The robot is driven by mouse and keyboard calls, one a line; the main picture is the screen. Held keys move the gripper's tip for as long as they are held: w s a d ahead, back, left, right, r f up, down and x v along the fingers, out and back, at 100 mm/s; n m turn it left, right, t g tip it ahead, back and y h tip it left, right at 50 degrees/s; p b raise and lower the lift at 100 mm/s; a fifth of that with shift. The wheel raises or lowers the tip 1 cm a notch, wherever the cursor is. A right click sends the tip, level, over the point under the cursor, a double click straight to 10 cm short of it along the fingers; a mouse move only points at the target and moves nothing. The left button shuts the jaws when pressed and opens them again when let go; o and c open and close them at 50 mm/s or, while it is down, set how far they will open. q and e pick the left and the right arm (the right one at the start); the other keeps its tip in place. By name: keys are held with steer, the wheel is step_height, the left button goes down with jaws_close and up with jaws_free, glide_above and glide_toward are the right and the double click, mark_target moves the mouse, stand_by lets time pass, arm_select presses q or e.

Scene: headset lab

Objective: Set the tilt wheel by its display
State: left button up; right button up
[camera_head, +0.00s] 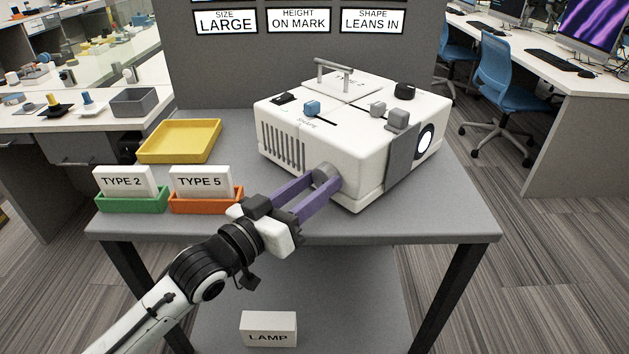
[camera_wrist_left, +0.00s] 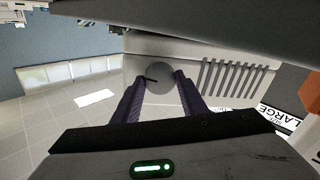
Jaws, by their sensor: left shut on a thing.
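The white projector-like box (camera_head: 325,130) stands on the grey table. A grey round tilt wheel (camera_head: 325,174) sits low on its front side; it also shows in the left wrist view (camera_wrist_left: 159,77) with a dark mark on its face. My left gripper (camera_head: 318,186) is shut on the wheel, its purple fingers on either side of the rim. In the left wrist view the fingers (camera_wrist_left: 160,90) flank the wheel. The display at the back has three panels: "SIZE LARGE" (camera_head: 225,21), "HEIGHT ON MARK" (camera_head: 298,20) and "SHAPE LEANS IN" (camera_head: 373,20). My right gripper is not in view.
A yellow tray (camera_head: 180,157) lies left of the box. A green holder (camera_head: 131,206) with a "TYPE 2" card and an orange holder (camera_head: 204,207) with a "TYPE 5" card stand in front. A "LAMP" box (camera_head: 268,329) sits on the lower shelf. The table's right front is clear.

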arm_select(q)
steer(key=shift+m, duration=0.8)
steer(key=o, duration=1.1)
steer(key=shift+c, duration=0.2)
steer(key=v, duration=1)
steer(key=shift+a, duration=0.15)
steer(key=shift+s+f, duration=0.1)
